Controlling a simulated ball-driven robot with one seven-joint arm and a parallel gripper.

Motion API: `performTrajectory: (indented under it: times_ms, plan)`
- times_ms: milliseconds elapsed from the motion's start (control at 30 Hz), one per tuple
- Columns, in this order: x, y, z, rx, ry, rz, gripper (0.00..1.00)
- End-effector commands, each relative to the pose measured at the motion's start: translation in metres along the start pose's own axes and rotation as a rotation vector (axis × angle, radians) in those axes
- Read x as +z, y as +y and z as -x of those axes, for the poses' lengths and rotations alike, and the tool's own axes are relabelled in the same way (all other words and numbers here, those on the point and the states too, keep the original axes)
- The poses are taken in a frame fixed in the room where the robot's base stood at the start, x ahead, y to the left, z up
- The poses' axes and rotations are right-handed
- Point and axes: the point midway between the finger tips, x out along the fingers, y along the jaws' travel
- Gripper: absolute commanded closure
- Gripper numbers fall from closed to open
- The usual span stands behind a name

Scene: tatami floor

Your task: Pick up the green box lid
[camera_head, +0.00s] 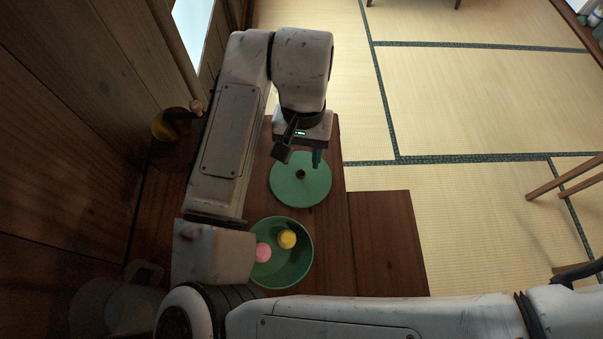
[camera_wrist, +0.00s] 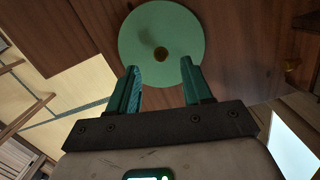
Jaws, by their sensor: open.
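The green box lid (camera_head: 293,190) is a flat round disc with a small dark knob at its centre, lying on the dark wooden surface. My gripper (camera_head: 299,155) is above the lid's far edge in the head view, open and empty. In the wrist view the lid (camera_wrist: 178,28) lies beyond the fingertips, its knob (camera_wrist: 160,54) ahead of the gap between the two fingers of my gripper (camera_wrist: 160,80). The fingers look apart from the knob. The round green box (camera_head: 290,270) stands nearer, open, with a yellow ball (camera_head: 287,239) and a pink ball (camera_head: 263,253) inside.
The wooden surface (camera_head: 385,240) has bare room right of the box. A brownish round object (camera_head: 172,124) stands by the wall at left. A clear jug-like thing (camera_head: 118,298) shows faintly at lower left. Tatami floor (camera_head: 480,105) lies to the right.

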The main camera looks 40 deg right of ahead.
Motion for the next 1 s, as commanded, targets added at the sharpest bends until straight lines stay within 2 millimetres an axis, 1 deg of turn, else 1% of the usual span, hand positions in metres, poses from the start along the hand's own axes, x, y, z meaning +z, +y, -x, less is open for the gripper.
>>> performTrajectory:
  times_ms: [167, 400, 500, 767, 1000]
  plan:
    - [-0.001, 0.0, -0.011, 0.001, 0.0, 0.001, 0.5]
    - [-0.003, -0.001, -0.045, 0.001, 0.001, 0.001, 0.5]
    - [-0.003, -0.001, -0.054, 0.001, 0.001, 0.001, 0.5]
    - [-0.004, -0.001, -0.056, 0.0, 0.002, 0.0, 0.5]
    - [-0.004, -0.001, -0.056, 0.0, 0.002, 0.0, 0.72]
